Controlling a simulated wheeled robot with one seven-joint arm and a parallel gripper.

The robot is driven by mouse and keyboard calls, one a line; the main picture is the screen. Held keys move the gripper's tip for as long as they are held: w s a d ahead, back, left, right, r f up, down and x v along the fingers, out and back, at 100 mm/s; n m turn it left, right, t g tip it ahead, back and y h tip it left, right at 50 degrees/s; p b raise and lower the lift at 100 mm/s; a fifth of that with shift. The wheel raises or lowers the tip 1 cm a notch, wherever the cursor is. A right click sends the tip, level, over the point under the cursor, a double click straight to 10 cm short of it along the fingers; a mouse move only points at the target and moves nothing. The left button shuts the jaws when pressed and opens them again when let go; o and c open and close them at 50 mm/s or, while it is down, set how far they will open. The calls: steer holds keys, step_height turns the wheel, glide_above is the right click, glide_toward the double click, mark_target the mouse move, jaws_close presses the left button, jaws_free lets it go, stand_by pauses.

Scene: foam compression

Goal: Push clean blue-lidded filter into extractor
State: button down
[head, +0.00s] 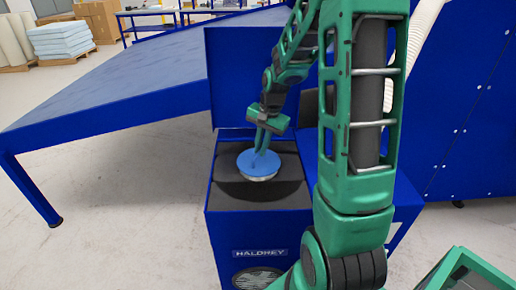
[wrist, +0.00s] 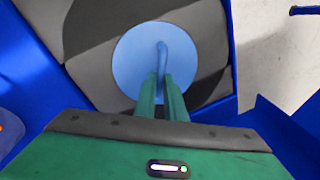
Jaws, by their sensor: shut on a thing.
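The blue-lidded filter (head: 259,164) is a round disc with a pale rim below its blue lid. It sits upright at the dark grey top of the blue extractor (head: 259,235), within the opening; how deep it sits I cannot tell. In the wrist view the blue lid (wrist: 140,60) lies flat against the grey surface, with a raised blue handle across it. My gripper (head: 261,150) reaches down from above and is shut on the lid's handle. In the wrist view its green fingers (wrist: 161,98) close around the handle's near end.
The extractor's raised blue panel (head: 240,75) stands behind the opening, close to my arm. A long blue table (head: 110,95) is at the left. A large blue machine (head: 470,120) with a white hose stands at the right. Bare floor (head: 130,200) lies left of the extractor.

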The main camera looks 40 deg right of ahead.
steer(key=shift+f, duration=1)
stand_by(1.2)
steer(key=c, duration=1.7)
jaws_free()
steer(key=shift+c, duration=0.2)
steer(key=shift+r, duration=0.1)
step_height(320, 180, up, 10)
steer(key=s, duration=0.1)
steer(key=shift+s+d+r, duration=0.2)
steer(key=shift+s+d, duration=0.15)
steer(key=shift+d, duration=0.05)
steer(key=s+a+n+g, duration=0.1)
steer(key=s+a+n, duration=0.1)
steer(key=s, duration=1.1)
steer(key=s+a+r+n+g, duration=0.1)
steer(key=s+n, duration=0.3)
steer(key=s, duration=0.9)
steer(key=shift+s+a+h, duration=0.3)
steer(key=shift+s+a, duration=0.05)
steer(key=shift+a, duration=0.55)
